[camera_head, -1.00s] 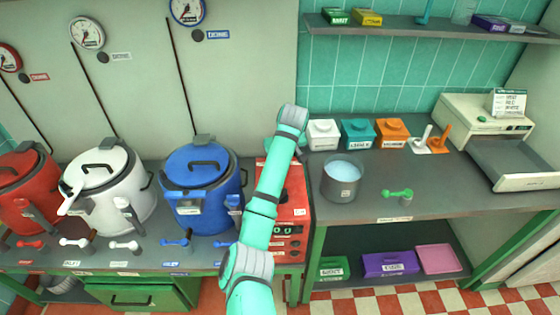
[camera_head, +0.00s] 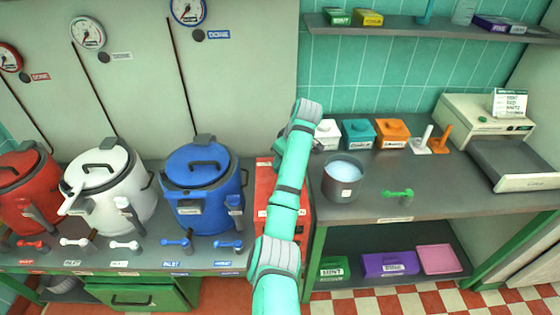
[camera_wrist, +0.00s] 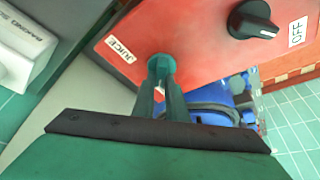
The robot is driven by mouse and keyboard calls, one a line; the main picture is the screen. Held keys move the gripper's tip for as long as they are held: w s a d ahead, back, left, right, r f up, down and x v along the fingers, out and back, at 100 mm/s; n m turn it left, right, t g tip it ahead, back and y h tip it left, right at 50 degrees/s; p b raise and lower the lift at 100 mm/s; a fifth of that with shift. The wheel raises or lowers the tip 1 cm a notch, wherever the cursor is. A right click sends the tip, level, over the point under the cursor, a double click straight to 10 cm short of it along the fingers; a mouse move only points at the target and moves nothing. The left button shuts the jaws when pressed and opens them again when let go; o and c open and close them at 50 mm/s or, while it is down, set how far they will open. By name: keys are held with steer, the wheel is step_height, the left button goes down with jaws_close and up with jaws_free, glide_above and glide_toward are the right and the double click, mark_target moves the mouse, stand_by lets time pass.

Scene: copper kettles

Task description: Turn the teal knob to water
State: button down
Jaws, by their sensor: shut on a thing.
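The teal knob (camera_wrist: 161,63) is at the edge of the red box (camera_wrist: 190,35) in the wrist view, close to a JUICE label (camera_wrist: 121,48). My gripper (camera_wrist: 163,80) reaches it with both teal fingers and is shut on it. The fingers cover much of the knob, so its pointer cannot be made out, and no WATER label shows. In the head view the red box (camera_head: 263,178) stands between the blue kettle and the pot, partly behind my arm. My arm hides the knob and fingertips there.
A black knob (camera_wrist: 254,19) beside an OFF label is on the red box. The blue kettle (camera_head: 198,180) stands left of the box, the pot of pale liquid (camera_head: 342,181) right of it. White, teal and orange canisters (camera_head: 393,133) stand behind the pot.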

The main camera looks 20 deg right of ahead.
steer(key=c, duration=1.8)
jaws_free()
steer(key=shift+o, duration=0.2)
